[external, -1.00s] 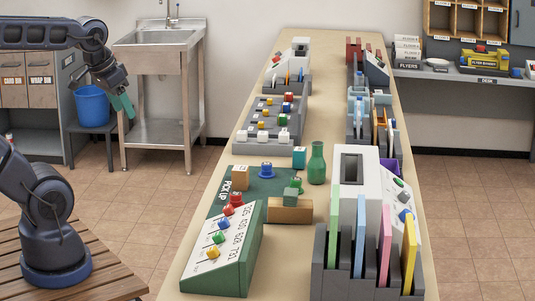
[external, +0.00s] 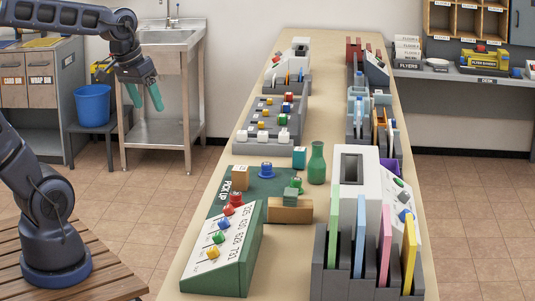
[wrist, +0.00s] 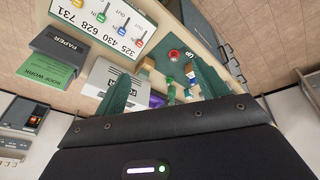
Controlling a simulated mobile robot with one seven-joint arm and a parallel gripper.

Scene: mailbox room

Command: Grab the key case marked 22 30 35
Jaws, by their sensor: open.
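I cannot read the marking 22 30 35 on anything in these frames, so I cannot tell which thing is the key case. My gripper (external: 148,97) hangs in front of the sink, left of the long table and apart from it. Its two green fingers are spread with nothing between them. In the wrist view the open fingers (wrist: 162,88) show over a blurred, tilted view of the table. A green-sided sloped panel (external: 222,249) with coloured knobs stands at the table's near left; its numbers read 325 430 628 731 in the wrist view (wrist: 98,30).
The long table (external: 325,110) carries a dark green PICK UP mat (external: 222,203) with small blocks, a green vase (external: 317,163), and a grey rack (external: 335,283) of coloured folders at the near right. A steel sink (external: 170,38) and blue bucket (external: 92,105) stand behind my gripper.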

